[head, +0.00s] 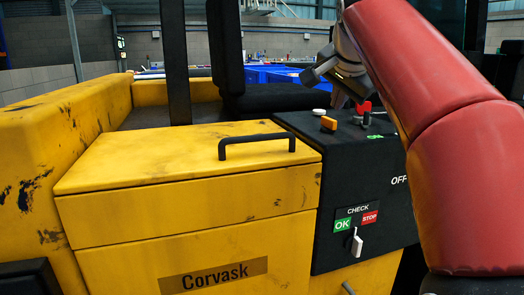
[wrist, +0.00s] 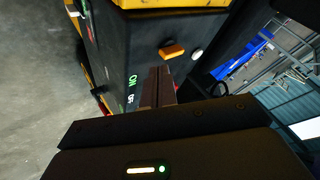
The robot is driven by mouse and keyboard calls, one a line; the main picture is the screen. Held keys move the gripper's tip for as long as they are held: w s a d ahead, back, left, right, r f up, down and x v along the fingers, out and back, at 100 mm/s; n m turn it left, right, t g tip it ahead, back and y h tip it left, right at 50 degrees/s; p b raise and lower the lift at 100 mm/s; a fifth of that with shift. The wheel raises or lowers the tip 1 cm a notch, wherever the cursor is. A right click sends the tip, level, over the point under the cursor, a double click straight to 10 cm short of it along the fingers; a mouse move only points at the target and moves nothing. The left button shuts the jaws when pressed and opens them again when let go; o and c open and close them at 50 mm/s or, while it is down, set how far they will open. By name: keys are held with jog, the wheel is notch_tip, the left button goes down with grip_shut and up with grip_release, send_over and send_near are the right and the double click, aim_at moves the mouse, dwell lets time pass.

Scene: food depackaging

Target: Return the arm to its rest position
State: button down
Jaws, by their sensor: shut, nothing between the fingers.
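My red arm (head: 435,110) comes down the right side of the head view, and its upper part bends toward my gripper (head: 338,97). The gripper hangs over the black control panel (head: 290,120) of a yellow machine, close to a red switch (head: 363,108). In the wrist view my gripper's fingers (wrist: 159,72) are together and empty, pointing at the panel. An orange knob (wrist: 172,50) and a white button (wrist: 196,55) stand just beyond the fingertips. I cannot tell whether the fingers touch the panel.
The yellow machine (head: 190,185) has a lid with a black handle (head: 257,139). A check lever (head: 357,243) sits low on the panel's front, below the OK and STOP labels. A black post and a dark seat rise behind. Blue crates (head: 275,74) stand farther back.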

jog(key=s+f+n+g, duration=0.1)
jog(key=s+f+n, duration=0.4)
jog(key=s+f, duration=0.8)
jog(key=s+f+n+g+y, duration=0.1)
jog(key=s+f+n, duration=0.4)
jog(key=s+f, duration=0.8)
notch_tip(320, 180, down, 8)
jog(key=shift+s+g, duration=0.35)
jog(key=shift+g, duration=0.45)
